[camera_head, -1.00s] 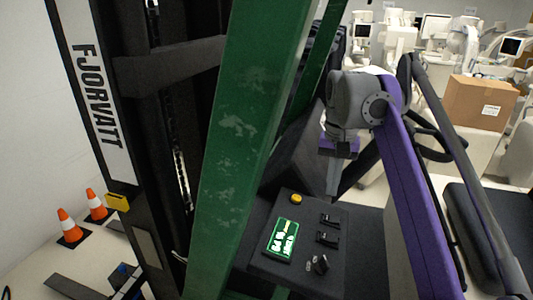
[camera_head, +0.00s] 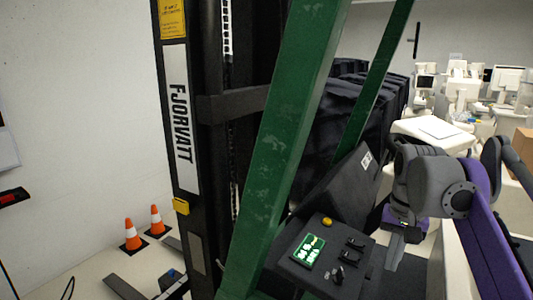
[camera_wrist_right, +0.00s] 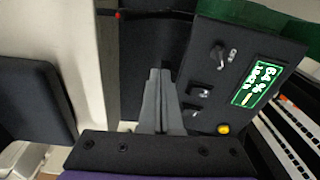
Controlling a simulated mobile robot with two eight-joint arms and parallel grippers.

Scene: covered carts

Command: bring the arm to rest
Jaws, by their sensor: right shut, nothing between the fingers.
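My right arm, purple and grey, comes in from the right in the head view. Its gripper (camera_head: 396,250) points down beside the right edge of the dark control panel (camera_head: 300,283). In the right wrist view the two grey fingers (camera_wrist_right: 160,82) lie together, with nothing between them. The panel (camera_wrist_right: 215,110) is to the right of the fingers there, with a lit green display (camera_wrist_right: 258,84), black switches and a yellow button (camera_wrist_right: 223,129). I cannot tell how far the fingers are from the panel. My left gripper is not in view.
A green post (camera_head: 285,130) and a black mast marked FJORVATT (camera_head: 181,120) stand left of the panel. Two orange cones (camera_head: 132,236) are on the floor at left. Dark covered carts (camera_head: 355,115) stand behind. White equipment (camera_head: 463,92) fills the back right.

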